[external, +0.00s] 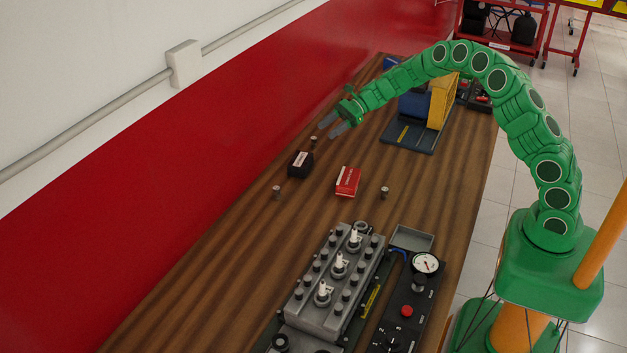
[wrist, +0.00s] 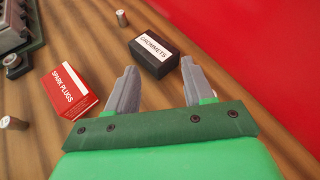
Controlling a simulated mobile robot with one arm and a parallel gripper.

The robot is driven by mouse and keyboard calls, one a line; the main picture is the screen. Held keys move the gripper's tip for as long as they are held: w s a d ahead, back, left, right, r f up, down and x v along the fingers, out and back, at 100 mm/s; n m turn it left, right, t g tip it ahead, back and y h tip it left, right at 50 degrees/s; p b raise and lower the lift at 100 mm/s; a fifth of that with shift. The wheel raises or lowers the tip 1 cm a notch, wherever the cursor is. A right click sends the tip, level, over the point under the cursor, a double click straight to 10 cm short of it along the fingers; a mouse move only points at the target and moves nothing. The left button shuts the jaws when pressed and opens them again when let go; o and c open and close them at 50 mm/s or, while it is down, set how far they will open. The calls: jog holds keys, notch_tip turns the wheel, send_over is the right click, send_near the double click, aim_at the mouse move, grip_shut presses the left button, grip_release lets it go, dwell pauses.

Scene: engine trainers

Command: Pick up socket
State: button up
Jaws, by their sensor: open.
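Several small metal cylinders that look like sockets stand on the wooden bench; I cannot tell which one is meant. One socket (external: 313,139) is near my gripper (external: 332,125) in the external view. Another socket (external: 276,191) stands left of the black box and shows at the top of the wrist view (wrist: 122,18). A third socket (external: 384,191) stands right of the red box, and at the left edge of the wrist view (wrist: 12,123). My gripper (wrist: 159,66) is open and empty above the bench. The nearest socket is not clearly visible in the wrist view.
A black grommets box (wrist: 155,52) and a red spark plugs box (wrist: 70,91) lie near my gripper. The engine head (external: 335,280) and a gauge panel (external: 410,310) fill the bench's front. A blue and yellow stand (external: 408,135) is behind. A red wall (external: 180,210) borders the left.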

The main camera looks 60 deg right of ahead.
aim_at(314, 138)
jog(key=d+f+m, duration=0.1)
jog(key=d+f, duration=0.1)
jog(key=w+d+f+m+t, duration=0.1)
jog(key=d, duration=0.2)
jog(key=w+d+f+m+h, duration=0.1)
jog(key=d+f, duration=0.1)
jog(key=shift+w+d+f+t, duration=0.25)
jog(key=shift+f+t, duration=0.05)
jog(key=shift+f, duration=0.05)
jog(key=shift+w+x, duration=0.25)
jog(key=shift+x, duration=3.65)
jog(key=shift+d, duration=0.2)
jog(key=shift+s, duration=0.1)
grip_shut()
